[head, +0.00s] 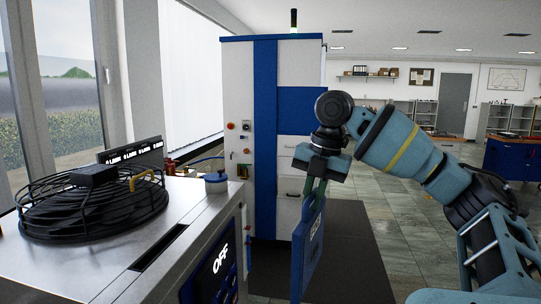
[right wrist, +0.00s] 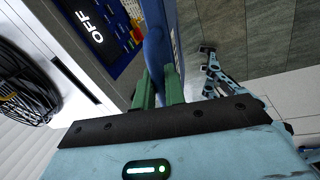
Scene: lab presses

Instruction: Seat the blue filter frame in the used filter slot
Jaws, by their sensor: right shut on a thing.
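The blue filter frame (head: 307,252) hangs upright from my right gripper (head: 316,192) in the head view, to the right of the grey machine (head: 110,272) and apart from it. The green fingers are shut on the top of the frame. In the right wrist view, the blue frame (right wrist: 154,52) shows between the green fingers of the right gripper (right wrist: 158,85). A dark narrow slot (head: 158,247) lies open in the machine's top; I cannot tell from a label whether it is the used filter slot. My left gripper is not in view.
The machine's front display (head: 222,259) reads OFF. A tall white and blue cabinet (head: 265,120) stands behind.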

